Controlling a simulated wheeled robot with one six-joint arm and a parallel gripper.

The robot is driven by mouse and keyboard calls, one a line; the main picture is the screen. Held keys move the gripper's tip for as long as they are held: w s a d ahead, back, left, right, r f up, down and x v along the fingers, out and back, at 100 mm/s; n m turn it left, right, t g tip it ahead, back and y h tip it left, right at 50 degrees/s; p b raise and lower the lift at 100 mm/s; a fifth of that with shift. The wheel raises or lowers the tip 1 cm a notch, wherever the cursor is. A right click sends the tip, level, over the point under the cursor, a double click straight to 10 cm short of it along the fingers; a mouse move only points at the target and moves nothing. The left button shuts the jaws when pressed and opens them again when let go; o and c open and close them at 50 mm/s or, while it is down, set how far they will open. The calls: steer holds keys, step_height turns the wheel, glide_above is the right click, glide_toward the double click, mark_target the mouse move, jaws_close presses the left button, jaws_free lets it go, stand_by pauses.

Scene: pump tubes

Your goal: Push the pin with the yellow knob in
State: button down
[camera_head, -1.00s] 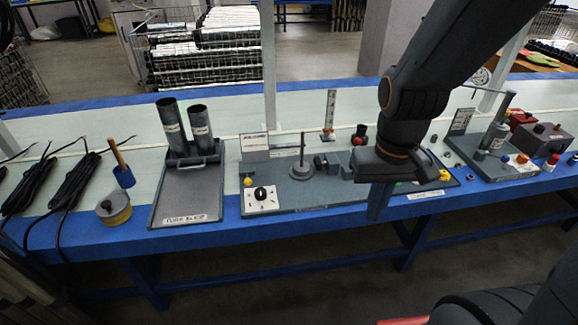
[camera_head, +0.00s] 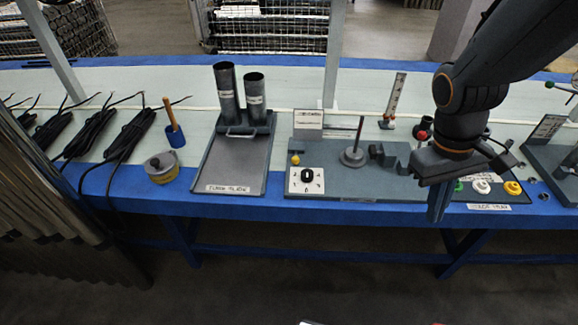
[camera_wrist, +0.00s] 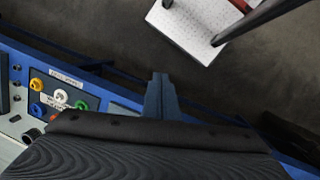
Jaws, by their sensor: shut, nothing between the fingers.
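A small yellow knob (camera_head: 295,160) shows at the left end of a grey fixture plate (camera_head: 350,184), just behind a white dial plate with a black knob (camera_head: 306,176). Its pin is too small to make out, so I cannot tell how far in it sits. My gripper (camera_head: 436,216) points down in front of the blue bench edge, well to the right of the yellow knob and apart from it. In the wrist view my gripper's fingers (camera_wrist: 161,78) are together with nothing between them. The yellow knob by the dial is not identifiable there.
A round base with an upright rod (camera_head: 353,156) and a grey block stand on the fixture between the dial and my gripper. A tray with two tubes (camera_head: 237,165) is to the left. Coloured rings, one yellow (camera_head: 513,188), lie to the right of my gripper.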

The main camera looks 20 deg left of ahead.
mark_target(294, 162)
steer(key=w+a+f+n+t+h+b, duration=0.25)
steer(key=w+a+f+n, duration=0.25)
steer(key=a+n, duration=0.4)
steer(key=w+a+f+n+t+h+b, duration=0.1)
steer(key=w+a+f+n+t+h, duration=0.25)
steer(key=w+a+n, duration=0.4)
steer(key=s+a+f+n+t+y, duration=0.1)
steer(key=a+f+n+t, duration=0.1)
steer(key=a, duration=0.5)
steer(key=s+a+f+n+t+y, duration=0.1)
steer(key=a+f+n+t+y, duration=0.1)
steer(key=a+n, duration=0.3)
steer(key=s+a+f+n+t+y+b, duration=0.1)
steer(key=a+n+t, duration=0.3)
steer(key=a, duration=0.7)
steer(key=shift+s+a+f+y, duration=0.15)
steer(key=shift+a+f+y, duration=0.05)
steer(key=shift+f+y, duration=0.3)
steer(key=shift+n, duration=0.25)
steer(key=p+x, duration=0.1)
steer(key=x, duration=1.3)
steer(key=shift+d+r, duration=0.1)
